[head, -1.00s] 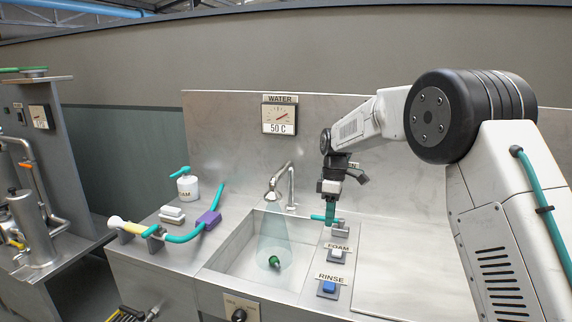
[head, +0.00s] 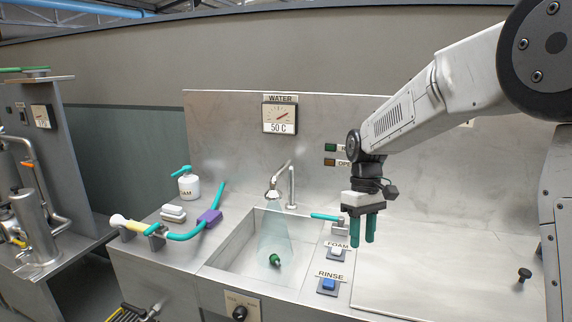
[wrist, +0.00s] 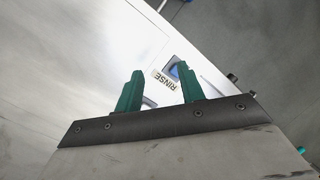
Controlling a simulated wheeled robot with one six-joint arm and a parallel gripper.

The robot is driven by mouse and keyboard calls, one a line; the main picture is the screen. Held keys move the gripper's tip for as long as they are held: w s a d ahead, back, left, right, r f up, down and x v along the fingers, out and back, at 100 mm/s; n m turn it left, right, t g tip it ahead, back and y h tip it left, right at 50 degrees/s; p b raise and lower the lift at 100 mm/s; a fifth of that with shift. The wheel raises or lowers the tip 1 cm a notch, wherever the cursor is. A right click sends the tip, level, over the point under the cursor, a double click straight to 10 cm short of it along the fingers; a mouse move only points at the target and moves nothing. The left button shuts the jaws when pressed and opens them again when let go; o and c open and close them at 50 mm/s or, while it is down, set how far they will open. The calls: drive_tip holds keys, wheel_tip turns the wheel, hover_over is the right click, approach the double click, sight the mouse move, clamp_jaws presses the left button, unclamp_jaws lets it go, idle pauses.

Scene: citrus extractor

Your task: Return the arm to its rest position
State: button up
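My gripper (head: 363,230) hangs with its two green fingers pointing down, above the steel counter just right of the sink. The fingers stand apart with a gap between them, and nothing is held. In the wrist view the gripper (wrist: 160,85) also shows its fingers apart and empty, with the RINSE button (wrist: 173,72) beyond them. My arm reaches in from the right edge of the head view.
The sink (head: 237,262) holds a small green object (head: 274,260) under running water from the faucet (head: 289,180). A teal lever (head: 325,217) stands close left of my gripper. The FOAM (head: 336,251) and RINSE (head: 328,286) buttons are below it. Counter at right is mostly clear.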

drive_tip(key=s+d+r+m+t, duration=0.1)
drive_tip(key=s+d+r+m, duration=0.1)
drive_tip(key=s, duration=0.8)
drive_tip(key=s+d+r+m+t, duration=0.2)
drive_tip(key=s+d+r, duration=0.1)
drive_tip(key=s, duration=0.8)
drive_tip(key=s+d+r+m+t, duration=0.1)
drive_tip(key=s+d+r+m, duration=0.1)
drive_tip(key=s, duration=0.8)
drive_tip(key=shift+s+d+r+m, duration=0.3)
drive_tip(key=shift+s+d+m, duration=0.1)
drive_tip(key=shift+d, duration=0.35)
